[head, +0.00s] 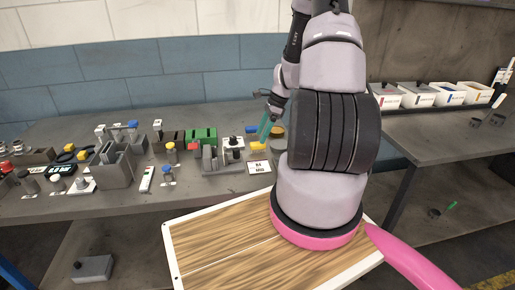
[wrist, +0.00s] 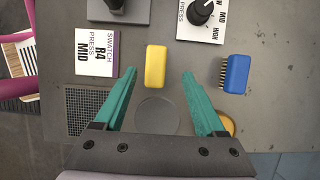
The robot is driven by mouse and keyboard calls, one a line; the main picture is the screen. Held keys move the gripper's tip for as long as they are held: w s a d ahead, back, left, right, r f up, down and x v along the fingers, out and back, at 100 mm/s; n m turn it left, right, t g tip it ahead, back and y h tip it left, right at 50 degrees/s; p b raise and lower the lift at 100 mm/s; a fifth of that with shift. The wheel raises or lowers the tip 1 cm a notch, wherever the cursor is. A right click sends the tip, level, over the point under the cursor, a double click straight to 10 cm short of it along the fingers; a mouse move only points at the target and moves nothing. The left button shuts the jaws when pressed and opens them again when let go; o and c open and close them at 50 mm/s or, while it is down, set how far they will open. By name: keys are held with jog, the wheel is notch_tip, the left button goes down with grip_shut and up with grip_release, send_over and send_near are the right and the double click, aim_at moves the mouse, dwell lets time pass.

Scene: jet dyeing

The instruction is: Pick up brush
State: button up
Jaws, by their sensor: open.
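The brush (wrist: 236,74) has a blue back and dark bristles along its left side in the wrist view. It lies on the grey table, and its blue body shows small in the head view (head: 252,129). My gripper (wrist: 159,73) is open, with two teal fingers pointing down over the table; it also shows in the head view (head: 265,128). A yellow block (wrist: 155,66) lies between the fingertips in the wrist picture, with nothing held. The brush is to the right of the right finger there, apart from it.
A white box with a black knob (wrist: 197,18) stands near the brush. A sign card (wrist: 97,52) and a round grey disc (wrist: 156,116) are close by. In the head view, a green item (head: 200,139) and a grey holder (head: 115,165) stand further left.

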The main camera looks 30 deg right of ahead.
aim_at(258, 143)
jog(key=x, duration=0.4)
jog(key=shift+s+a+f, duration=0.2)
jog(key=shift+a+f, duration=0.1)
jog(key=shift+f, duration=0.05)
grip_shut()
notch_tip(258, 143, up, 10)
jog(key=shift+r, duration=0.1)
dwell(0.4)
